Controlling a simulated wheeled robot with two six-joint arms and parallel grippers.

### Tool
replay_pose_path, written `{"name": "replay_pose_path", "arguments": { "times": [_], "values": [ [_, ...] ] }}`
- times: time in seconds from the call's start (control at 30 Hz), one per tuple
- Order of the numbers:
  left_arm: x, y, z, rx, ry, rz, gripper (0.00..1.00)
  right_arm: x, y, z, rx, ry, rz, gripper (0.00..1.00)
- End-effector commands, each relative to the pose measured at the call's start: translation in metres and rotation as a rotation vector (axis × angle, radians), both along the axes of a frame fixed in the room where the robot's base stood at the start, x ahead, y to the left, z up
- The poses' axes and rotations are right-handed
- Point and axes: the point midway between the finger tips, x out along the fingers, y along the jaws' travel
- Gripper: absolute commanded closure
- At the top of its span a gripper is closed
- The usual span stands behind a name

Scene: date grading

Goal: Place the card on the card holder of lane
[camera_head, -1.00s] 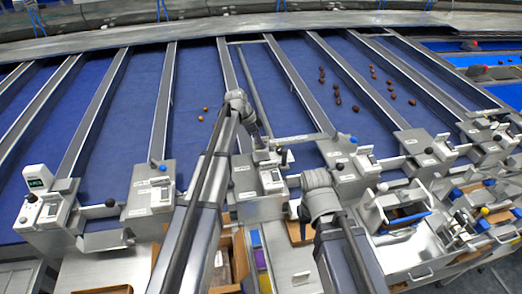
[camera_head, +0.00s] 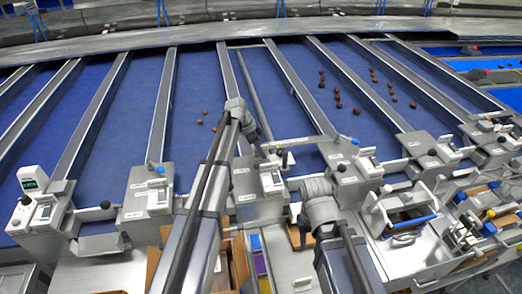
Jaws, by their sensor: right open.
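My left gripper (camera_head: 258,152) is over the middle lane's metal box (camera_head: 258,187), at its back edge. Its fingers are small and dark, and I cannot tell whether they are shut or hold anything. My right gripper (camera_head: 303,228) hangs just right of that box, pointing down and open, partly hidden by its own wrist. Small white upright plates, which look like card holders, stand on the lane boxes, one on the middle box (camera_head: 268,181) and one on the box to its left (camera_head: 158,195). I cannot make out a separate card.
Blue lanes (camera_head: 195,85) with metal dividers run away from me, with several brown dates (camera_head: 337,97) on them. Cardboard boxes (camera_head: 238,262) stand below the middle box. A metal caddy with a handle (camera_head: 400,213) and a tray of tools (camera_head: 470,232) are at the right.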

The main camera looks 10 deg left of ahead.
Motion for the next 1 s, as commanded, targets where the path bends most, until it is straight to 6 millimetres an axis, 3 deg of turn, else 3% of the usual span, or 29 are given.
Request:
{"name": "replay_pose_path", "arguments": {
  "times": [0.47,1.0],
  "values": [
    [-0.001,0.002,0.012,0.000,0.000,0.000,0.60,0.000,0.000,0.012,0.000,0.000,-0.001,0.50],
    [-0.013,0.030,0.087,0.000,0.000,0.001,0.60,-0.001,0.000,0.087,0.000,0.003,0.000,0.50]
  ]
}}
